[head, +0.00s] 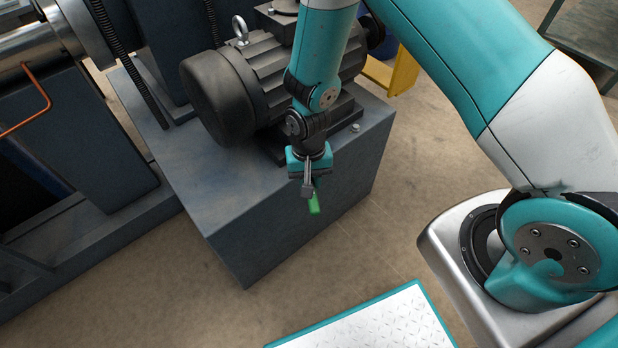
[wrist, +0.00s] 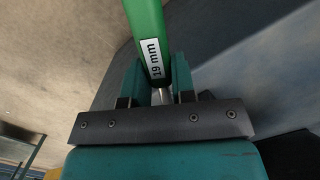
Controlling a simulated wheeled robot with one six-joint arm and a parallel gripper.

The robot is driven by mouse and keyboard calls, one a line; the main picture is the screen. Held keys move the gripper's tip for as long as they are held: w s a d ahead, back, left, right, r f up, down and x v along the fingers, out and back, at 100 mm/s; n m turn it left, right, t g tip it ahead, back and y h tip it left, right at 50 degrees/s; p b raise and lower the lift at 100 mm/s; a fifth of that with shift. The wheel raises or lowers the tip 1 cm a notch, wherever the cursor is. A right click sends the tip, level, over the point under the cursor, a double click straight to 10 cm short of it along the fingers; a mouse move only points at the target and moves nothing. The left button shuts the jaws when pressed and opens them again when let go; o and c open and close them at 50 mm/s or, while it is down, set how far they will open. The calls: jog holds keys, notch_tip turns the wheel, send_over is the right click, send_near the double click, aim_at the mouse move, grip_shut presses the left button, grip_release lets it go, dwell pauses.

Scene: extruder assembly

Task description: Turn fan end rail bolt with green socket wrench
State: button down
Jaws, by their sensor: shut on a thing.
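The green socket wrench (wrist: 146,38) shows in the wrist view with a white label reading "19 mm". My gripper (wrist: 160,88) is shut on it, with one teal finger on each side of its shaft. In the head view, my gripper (head: 311,184) is at the front of the motor's block, and the green handle (head: 315,204) sticks out below the fingers. A bolt (head: 355,127) stands on the motor base to the right of my gripper, apart from it. I cannot tell whether it is the fan end rail bolt. The wrench's socket end cannot be made out.
The black finned motor (head: 230,95) with a lifting eye (head: 240,27) sits on a dark grey block (head: 235,200). A yellow frame (head: 392,77) stands behind. An orange pipe (head: 32,105) is at the left.

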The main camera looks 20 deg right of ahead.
jog(key=shift+f+b, duration=0.8)
jog(key=shift+f, duration=0.5)
jog(key=shift+d, duration=0.1)
jog(key=shift+w+d+n+t+h+p, duration=0.35)
jog(key=shift+w+d+n, duration=1.45)
jog(key=shift+n, duration=1.5)
jog(key=shift+w+d+n+t+h+p, duration=0.1)
jog(key=shift+w+d+n+p, duration=0.35)
jog(key=shift+w+d+n, duration=1.6)
jog(key=shift+w+d+n+t+h+p, duration=0.15)
jog(key=shift+w+d+n+h+p, duration=0.4)
jog(key=shift+d+n, duration=2.85)
jog(key=shift+w+a+n+y, duration=0.2)
jog(key=shift+a+n+y, duration=0.1)
jog(key=shift+a+n, duration=0.85)
jog(key=shift+s+m, duration=0.3)
